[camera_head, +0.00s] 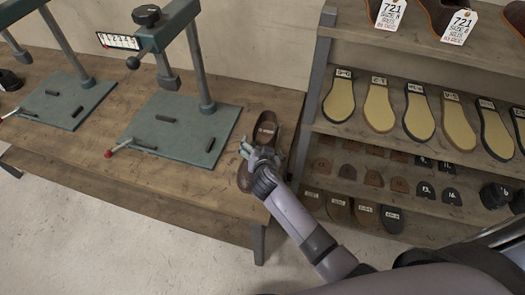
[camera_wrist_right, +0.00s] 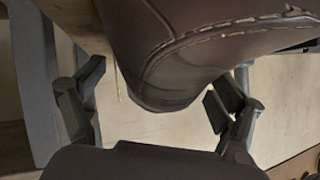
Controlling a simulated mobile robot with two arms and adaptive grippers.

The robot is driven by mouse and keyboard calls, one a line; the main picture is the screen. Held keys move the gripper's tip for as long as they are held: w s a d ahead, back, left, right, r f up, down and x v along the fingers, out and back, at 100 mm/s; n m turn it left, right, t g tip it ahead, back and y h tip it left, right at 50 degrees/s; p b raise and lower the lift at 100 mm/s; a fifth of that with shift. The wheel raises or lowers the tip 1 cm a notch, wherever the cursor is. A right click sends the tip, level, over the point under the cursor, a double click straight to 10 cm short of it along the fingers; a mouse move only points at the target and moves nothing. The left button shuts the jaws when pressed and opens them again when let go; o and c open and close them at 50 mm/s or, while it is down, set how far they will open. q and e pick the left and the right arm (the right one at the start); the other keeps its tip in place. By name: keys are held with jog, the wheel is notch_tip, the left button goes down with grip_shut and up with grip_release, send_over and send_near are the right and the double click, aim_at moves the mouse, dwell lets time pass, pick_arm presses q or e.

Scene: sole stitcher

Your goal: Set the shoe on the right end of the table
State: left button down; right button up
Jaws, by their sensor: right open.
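The brown shoe (camera_head: 267,127) is at the right end of the wooden table (camera_head: 262,98) in the head view, partly hidden by my right gripper (camera_head: 250,150). In the right wrist view, the shoe (camera_wrist_right: 185,50) fills the upper middle, with stitching along its edge. My right gripper (camera_wrist_right: 160,105) is open there, its fingers on either side of the shoe's near end. I cannot tell whether either finger touches it. My left gripper is not in view.
Two green stitching presses (camera_head: 185,125) (camera_head: 65,105) stand on the table, left of the shoe. A shelf rack (camera_head: 320,70) with soles, heel pieces and tagged shoes stands to the right.

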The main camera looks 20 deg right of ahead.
jog(key=b+v, duration=0.1)
jog(key=v, duration=1.1)
jog(key=s+d+f+n+g+y, duration=0.1)
jog(key=s+d+n+g+y, duration=0.2)
jog(key=s, duration=0.8)
jog(key=s+d+f+n+g, duration=0.1)
jog(key=s+d+n+g, duration=0.35)
jog(key=s, duration=0.75)
notch_tip(320, 180, down, 27)
jog(key=s+a+n+g, duration=0.1)
jog(key=a+g, duration=0.1)
jog(key=s+d+f+g, duration=0.1)
jog(key=s+d+f, duration=0.2)
jog(key=s+f, duration=1.2)
jog(key=shift+s+f, duration=0.25)
jog(key=shift+s, duration=0.2)
